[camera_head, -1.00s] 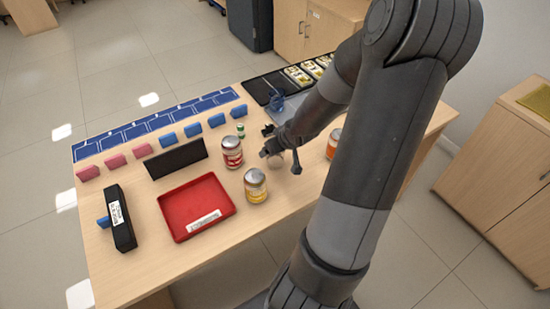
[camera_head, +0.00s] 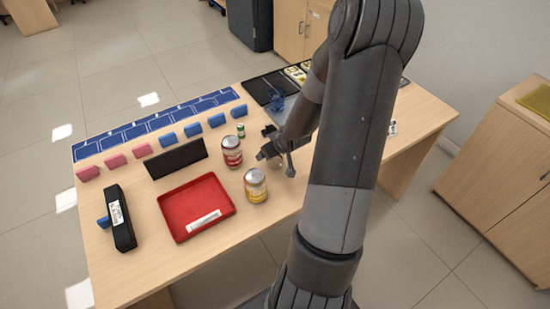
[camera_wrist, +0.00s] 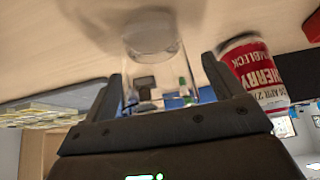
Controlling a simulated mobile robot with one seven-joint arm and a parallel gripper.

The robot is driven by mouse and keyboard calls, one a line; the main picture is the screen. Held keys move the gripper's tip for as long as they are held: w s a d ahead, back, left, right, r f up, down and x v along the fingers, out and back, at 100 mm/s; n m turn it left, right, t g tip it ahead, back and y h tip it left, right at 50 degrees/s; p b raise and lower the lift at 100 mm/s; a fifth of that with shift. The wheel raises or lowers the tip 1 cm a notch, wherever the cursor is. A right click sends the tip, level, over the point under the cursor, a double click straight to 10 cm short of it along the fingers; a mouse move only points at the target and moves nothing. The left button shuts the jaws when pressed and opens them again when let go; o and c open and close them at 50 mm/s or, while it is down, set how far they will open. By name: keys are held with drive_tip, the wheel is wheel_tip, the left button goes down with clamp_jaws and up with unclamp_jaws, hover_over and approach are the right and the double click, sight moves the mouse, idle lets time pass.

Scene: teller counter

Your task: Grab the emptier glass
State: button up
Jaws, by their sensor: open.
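A clear glass (camera_wrist: 152,45) stands on the tabletop between the fingers of my gripper (camera_wrist: 162,70) in the wrist view, which shows the scene upside down. The glass looks clear, with background objects seen through it; I cannot tell whether it holds any liquid. The fingers are open on either side of it. In the head view my gripper (camera_head: 275,160) is low over the counter, right of the jars, and I cannot make out the glass there. No second glass is clearly visible; my arm hides part of the counter.
A red-labelled jar (camera_head: 232,152) stands close beside my gripper and shows in the wrist view (camera_wrist: 258,72). A yellow-labelled jar (camera_head: 256,187), a red tray (camera_head: 163,210) and a black sign (camera_head: 176,158) are left. A blue holder (camera_head: 278,102) stands behind.

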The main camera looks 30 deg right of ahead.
drive_tip(key=shift+c, duration=0.4)
drive_tip(key=c, duration=1.1)
drive_tip(key=shift+r, duration=0.3)
drive_tip(key=shift+r, duration=1.6)
drive_tip(key=shift+s+d+r, duration=0.1)
drive_tip(key=shift+r, duration=0.1)
drive_tip(key=shift+s+d+r, duration=1.1)
drive_tip(key=shift+s, duration=0.35)
drive_tip(key=shift+s+d+r, duration=1.1)
drive_tip(key=shift+s+d, duration=0.05)
drive_tip(key=shift+s, duration=0.35)
drive_tip(key=shift+s+d+r, duration=1.1)
drive_tip(key=shift+s, duration=0.35)
